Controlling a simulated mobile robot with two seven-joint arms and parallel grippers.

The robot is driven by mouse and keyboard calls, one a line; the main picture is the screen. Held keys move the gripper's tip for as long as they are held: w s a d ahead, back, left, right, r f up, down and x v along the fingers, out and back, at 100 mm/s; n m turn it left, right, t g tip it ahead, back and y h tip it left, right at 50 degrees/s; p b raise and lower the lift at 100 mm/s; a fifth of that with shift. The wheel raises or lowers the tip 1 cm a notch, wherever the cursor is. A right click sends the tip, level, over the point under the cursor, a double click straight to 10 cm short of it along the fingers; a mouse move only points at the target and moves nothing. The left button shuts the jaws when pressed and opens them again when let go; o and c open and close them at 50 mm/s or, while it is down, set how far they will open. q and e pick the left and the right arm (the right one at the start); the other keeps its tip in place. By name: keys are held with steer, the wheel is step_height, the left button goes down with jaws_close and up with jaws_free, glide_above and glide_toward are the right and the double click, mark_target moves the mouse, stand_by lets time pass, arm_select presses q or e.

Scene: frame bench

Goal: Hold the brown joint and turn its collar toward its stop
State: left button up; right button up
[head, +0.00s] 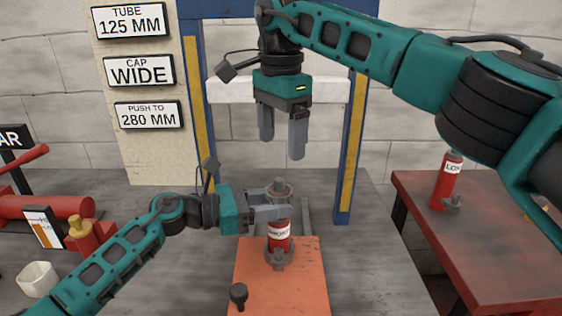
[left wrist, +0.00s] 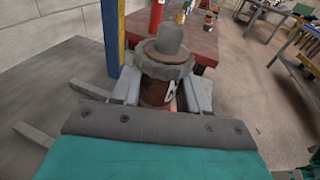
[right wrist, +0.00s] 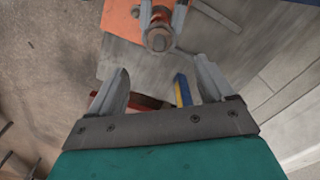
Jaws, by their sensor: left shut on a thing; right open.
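The joint stands upright on an orange board (head: 300,285); its lower body (head: 279,242) looks red with a white label. A grey notched collar (left wrist: 165,64) with a grey stub above it sits on the brown body (left wrist: 154,92) in the left wrist view. My left gripper (head: 272,212) is shut on the body, its fingers on either side just below the collar. My right gripper (head: 281,140) is open and empty, above the joint and apart from it. The right wrist view shows the joint's round top (right wrist: 159,39) beyond the open fingers. I cannot make out the collar's stop.
A blue and yellow frame (head: 350,150) stands behind the joint. A dark knob (head: 238,293) sits on the board's front left. A red table (head: 490,245) at right bears a red bottle (head: 446,185). A white cup (head: 38,279) and red parts (head: 50,206) lie at left.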

steer(key=shift+r, duration=1.45)
arm_select(q)
steer(key=o, duration=0.9)
